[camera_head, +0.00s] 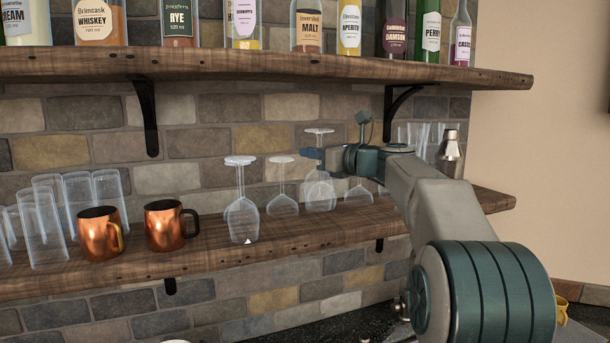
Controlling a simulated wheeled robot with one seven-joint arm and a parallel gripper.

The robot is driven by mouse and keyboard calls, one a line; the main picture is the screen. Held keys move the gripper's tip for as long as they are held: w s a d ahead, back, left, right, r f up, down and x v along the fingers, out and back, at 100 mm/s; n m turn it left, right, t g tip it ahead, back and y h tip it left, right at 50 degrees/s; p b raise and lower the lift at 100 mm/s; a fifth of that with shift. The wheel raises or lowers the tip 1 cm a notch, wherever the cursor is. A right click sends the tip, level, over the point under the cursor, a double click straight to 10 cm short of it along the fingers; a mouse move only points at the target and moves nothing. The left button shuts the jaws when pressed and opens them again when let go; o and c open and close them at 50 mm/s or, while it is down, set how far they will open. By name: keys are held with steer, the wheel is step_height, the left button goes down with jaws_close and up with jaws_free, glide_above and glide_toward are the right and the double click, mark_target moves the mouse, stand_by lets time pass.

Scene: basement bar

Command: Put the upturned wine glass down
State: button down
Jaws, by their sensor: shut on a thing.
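My gripper (313,153) is shut on the stem of an upturned wine glass (319,131), in front of the brick wall at the lower shelf. The clear glass has its round foot up above the fingers and its bowl (320,196) down. Its foot is higher than those of the other upturned glasses. I cannot tell whether its rim touches the lower wooden shelf (300,241). Other upturned wine glasses stand to its left (282,205), further left and nearer (241,222), and to its right (358,193). The overlap of clear glass hides exact edges.
Two copper mugs (100,236) (165,227) and several clear tumblers (40,228) stand on the left. A metal shaker (449,157) and more tumblers stand behind my arm. An upper shelf (270,64) with bottles and black brackets (147,115) hangs above.

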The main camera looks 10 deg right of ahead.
steer(key=shift+w+a+f+p, duration=0.15)
steer(key=shift+a+f, duration=0.15)
steer(key=shift+f, duration=0.55)
steer(key=shift+w+a+f+p, duration=0.1)
steer(key=shift+w+a+f, duration=0.15)
steer(key=shift+f, duration=0.6)
steer(key=shift+w+a+f+p, duration=0.1)
steer(key=shift+a+f, duration=0.2)
steer(key=shift+f, duration=0.55)
steer(key=shift+f, duration=0.2)
steer(key=c, duration=1.5)
jaws_free()
steer(key=shift+r, duration=0.1)
